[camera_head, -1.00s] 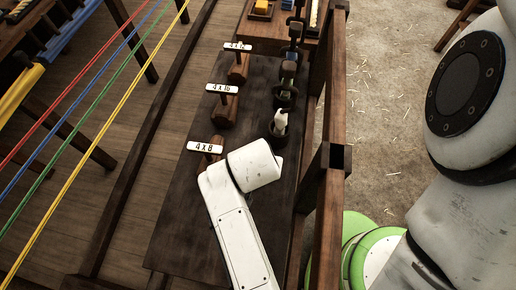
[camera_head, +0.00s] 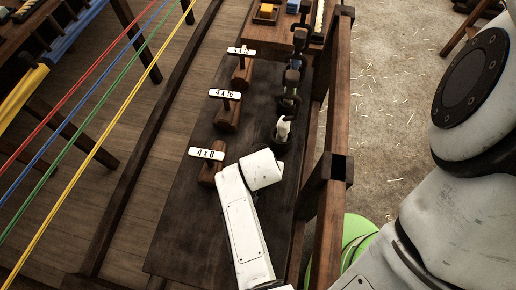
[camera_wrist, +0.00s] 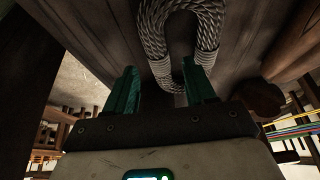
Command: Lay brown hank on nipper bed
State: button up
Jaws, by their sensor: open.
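My gripper (camera_wrist: 163,82) shows in the wrist view, its two green fingers apart. A thick loop of grey-looking twisted rope (camera_wrist: 207,30) hangs just beyond and between the fingertips, with its right side close behind the right finger. I cannot tell from the dim light whether it is the brown hank, and no clearly brown hank shows elsewhere. In the head view my white arm reaches over a dark wooden bench (camera_head: 180,238), and my fingers are hidden there. I cannot identify the nipper bed for certain.
Wooden blocks with plaques "4 x 8" (camera_head: 206,154) and "4 x 16" (camera_head: 224,94) line the bench's left side. Dark stands with a pale piece (camera_head: 283,129) line its right. A wooden rail (camera_head: 336,120) bounds the right edge. Coloured strands (camera_head: 85,105) run at left.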

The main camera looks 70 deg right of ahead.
jog(key=shift+x, duration=0.8)
grip_shut()
